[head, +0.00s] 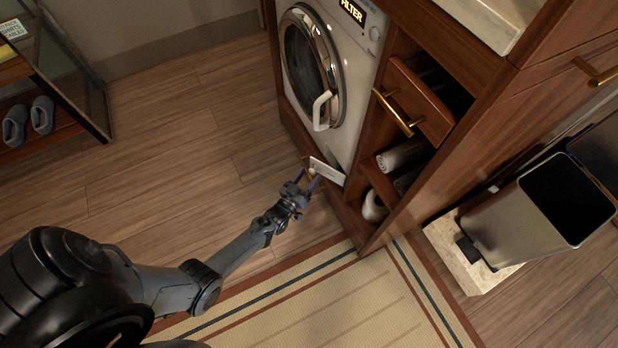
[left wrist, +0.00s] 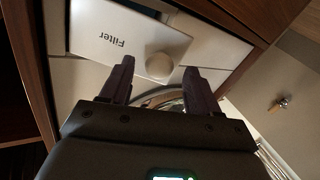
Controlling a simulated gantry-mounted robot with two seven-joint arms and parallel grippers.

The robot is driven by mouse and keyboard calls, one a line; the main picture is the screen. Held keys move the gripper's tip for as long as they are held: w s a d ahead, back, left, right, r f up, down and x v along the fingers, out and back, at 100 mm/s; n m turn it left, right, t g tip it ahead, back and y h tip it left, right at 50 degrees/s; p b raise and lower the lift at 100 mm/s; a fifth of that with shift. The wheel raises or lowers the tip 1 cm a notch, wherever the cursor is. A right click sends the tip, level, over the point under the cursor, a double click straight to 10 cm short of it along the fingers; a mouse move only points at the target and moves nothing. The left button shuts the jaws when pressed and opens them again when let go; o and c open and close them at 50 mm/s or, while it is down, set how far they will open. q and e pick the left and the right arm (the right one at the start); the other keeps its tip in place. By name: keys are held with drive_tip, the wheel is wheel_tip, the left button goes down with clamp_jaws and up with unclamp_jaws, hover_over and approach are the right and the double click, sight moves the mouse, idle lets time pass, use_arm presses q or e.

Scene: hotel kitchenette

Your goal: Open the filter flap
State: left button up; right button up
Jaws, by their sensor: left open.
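The filter flap (head: 327,170) is a white panel at the bottom right corner of the washing machine (head: 340,75). It stands tilted out from the machine's front, and a dark gap shows along one edge in the left wrist view. There the flap (left wrist: 105,25) carries the word "Filter" upside down and a round pale knob (left wrist: 159,66). My left gripper (head: 307,181) is open just in front of the flap. In the left wrist view its fingers (left wrist: 158,74) stand either side of the knob; I cannot tell whether they touch it. My right gripper is not in view.
A wooden drawer (head: 421,101) with a brass handle stands partly open right of the machine. A bin (head: 520,220) stands at right. A striped mat (head: 330,300) covers the floor in front; the wooden floor at left is clear.

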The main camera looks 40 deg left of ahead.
use_arm(q)
drive_tip(key=shift+w, duration=0.5)
drive_tip(key=shift+s, duration=0.1)
drive_tip(key=shift+a, duration=0.1)
drive_tip(key=shift+c, duration=0.8)
clamp_jaws()
